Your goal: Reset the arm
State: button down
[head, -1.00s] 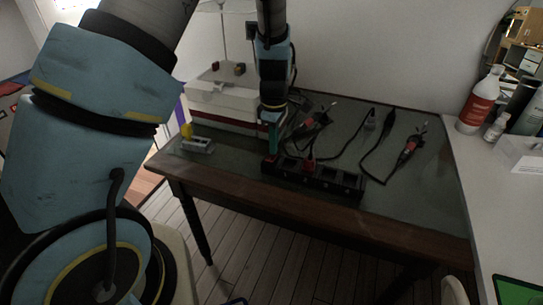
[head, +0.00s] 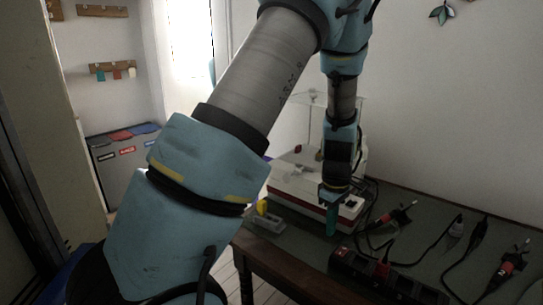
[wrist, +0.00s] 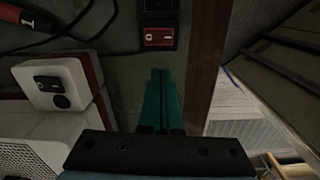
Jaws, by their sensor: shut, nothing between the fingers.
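My gripper (head: 331,222) points down over the dark table (head: 295,250), its teal fingers together with nothing between them. In the wrist view the closed fingers (wrist: 161,100) lie side by side, pointing toward the red rocker switch (wrist: 160,37) at the end of the black power strip (head: 390,280). The fingertips appear just short of that end, and I cannot tell their exact height. My arm spans the middle of the head view and hides part of the wall and table.
A white box with a red band (head: 310,190) stands behind my gripper. A grey block with a yellow part (head: 264,218) sits to its left. Cables and red-and-black tools (head: 400,216) lie to the right. A grey bin (head: 125,155) stands far left.

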jog(key=s+a+r+m, duration=0.1)
jog(key=a+r+m, duration=0.2)
jog(key=a, duration=0.5)
jog(key=s+a+r+m+t, duration=0.1)
jog(key=s+a+r+m, duration=0.1)
jog(key=a, duration=0.7)
jog(key=s+a+r+m, duration=0.2)
jog(key=a+r+m, duration=0.2)
jog(key=a, duration=0.5)
notch_tip(320, 180, up, 2)
jog(key=shift+s+r+t, duration=0.1)
jog(key=shift+s+t, duration=0.05)
jog(key=shift+t, duration=0.15)
